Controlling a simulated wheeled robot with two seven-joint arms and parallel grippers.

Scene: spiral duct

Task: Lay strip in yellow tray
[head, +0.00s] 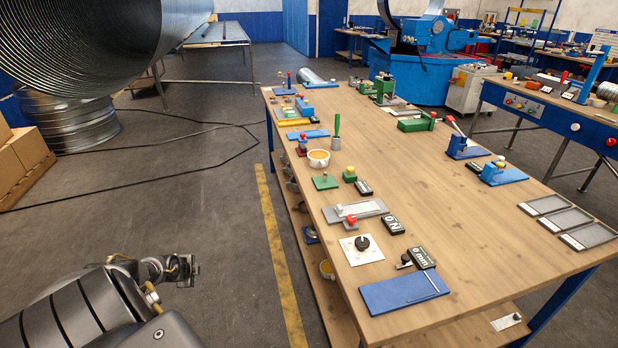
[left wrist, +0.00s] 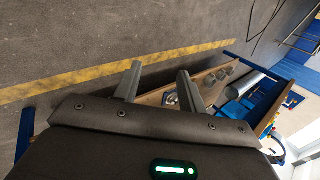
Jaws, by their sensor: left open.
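A thin strip-like piece (head: 433,284) lies on a blue plate (head: 395,296) at the near end of the wooden table; I cannot tell whether it is loose. A flat yellow piece (head: 293,122), perhaps the yellow tray, lies at the table's far left edge; its inside is too small to make out. My left gripper (head: 194,268) is over the floor left of the table, apart from both. In the left wrist view the jaws (left wrist: 160,84) are open with nothing between them. My right gripper is not in view.
The wooden table (head: 440,185) carries several small fixtures along its left side and grey trays (head: 572,220) at the right. A lower shelf (head: 345,318) holds small items. A blue table (head: 545,108) stands to the right. Floor with a yellow line (head: 281,265) is clear at left.

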